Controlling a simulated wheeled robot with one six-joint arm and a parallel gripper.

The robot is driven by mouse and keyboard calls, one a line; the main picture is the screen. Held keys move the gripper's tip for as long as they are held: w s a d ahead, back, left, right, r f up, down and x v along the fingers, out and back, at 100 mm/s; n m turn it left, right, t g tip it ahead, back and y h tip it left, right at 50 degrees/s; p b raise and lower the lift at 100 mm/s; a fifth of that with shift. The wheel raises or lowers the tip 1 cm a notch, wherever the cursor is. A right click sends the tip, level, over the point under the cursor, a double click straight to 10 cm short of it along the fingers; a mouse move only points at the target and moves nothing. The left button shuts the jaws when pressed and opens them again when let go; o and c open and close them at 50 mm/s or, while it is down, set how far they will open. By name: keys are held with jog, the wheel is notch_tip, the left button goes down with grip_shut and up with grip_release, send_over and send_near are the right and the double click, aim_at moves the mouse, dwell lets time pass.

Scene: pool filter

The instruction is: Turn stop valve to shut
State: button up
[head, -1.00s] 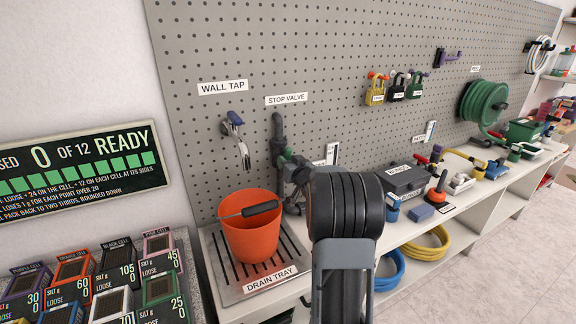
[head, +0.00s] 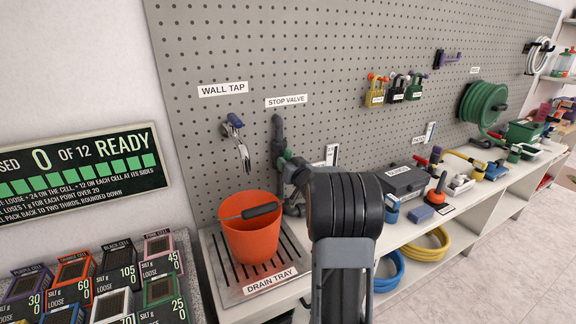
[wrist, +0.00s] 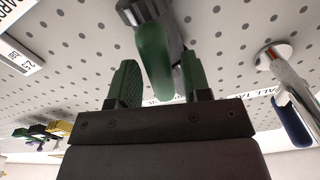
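The stop valve's dark upright pipe (head: 277,132) stands against the pegboard under its STOP VALVE label (head: 286,100). In the wrist view a green valve handle (wrist: 154,62) hangs between the two green fingers of my gripper (wrist: 157,80). The fingers are apart, with space beside the handle, so the gripper looks open around it. Any contact cannot be told. In the head view my arm hides much of the valve and the fingers.
The wall tap (head: 238,140) is left of the valve and shows close by in the wrist view (wrist: 290,85). An orange bucket (head: 250,232) with a dark-handled tool stands on the drain tray (head: 225,272). A dark box (head: 405,180) and small tools fill the bench to the right.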

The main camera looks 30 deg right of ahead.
jog(key=s, duration=0.6)
jog(key=shift+a, duration=0.45)
jog(key=shift+s, duration=0.1)
jog(key=s+a, duration=0.1)
jog(key=s, duration=1.2)
jog(key=shift+s+a, duration=0.25)
jog(key=shift+a, duration=0.15)
